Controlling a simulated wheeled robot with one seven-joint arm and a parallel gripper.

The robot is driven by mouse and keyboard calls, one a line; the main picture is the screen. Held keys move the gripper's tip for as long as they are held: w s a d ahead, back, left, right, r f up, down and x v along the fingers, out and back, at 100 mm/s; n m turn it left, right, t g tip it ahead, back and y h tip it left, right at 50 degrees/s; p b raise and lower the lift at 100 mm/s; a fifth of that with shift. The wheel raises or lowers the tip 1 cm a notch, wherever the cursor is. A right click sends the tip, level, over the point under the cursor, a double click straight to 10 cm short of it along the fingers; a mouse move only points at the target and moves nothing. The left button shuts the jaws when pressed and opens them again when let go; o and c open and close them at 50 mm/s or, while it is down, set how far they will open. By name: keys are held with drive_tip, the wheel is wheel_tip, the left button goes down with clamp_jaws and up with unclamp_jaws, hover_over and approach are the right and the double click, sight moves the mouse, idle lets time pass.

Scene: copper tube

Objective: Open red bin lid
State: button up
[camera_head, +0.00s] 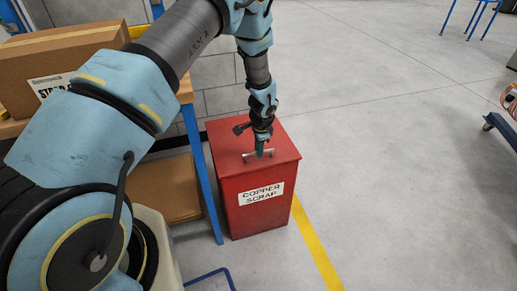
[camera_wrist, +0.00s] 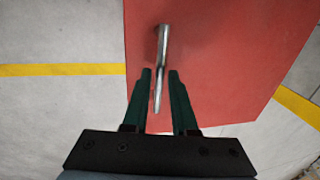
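The red bin (camera_head: 252,212) stands on the floor with a white "COPPER SCRAP" label on its front. Its flat red lid (camera_head: 226,153) lies shut on top. A thin metal handle (camera_head: 250,155) sits on the lid near its front edge. My gripper (camera_head: 262,151) points down over the handle. In the wrist view, the two dark green fingers of my gripper (camera_wrist: 160,75) are apart, one on each side of the metal handle (camera_wrist: 161,55). A gap shows between the fingers and the handle. The lid (camera_wrist: 220,60) fills the area behind it.
A workbench with a blue leg (camera_head: 200,170) and a cardboard box (camera_head: 65,60) stands left of the bin. A yellow floor line (camera_head: 318,250) runs beside the bin. The floor to the right is open, with a dark-wheeled cart (camera_head: 503,125) at the far right edge.

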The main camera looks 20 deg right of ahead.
clamp_jaws()
idle(1.0)
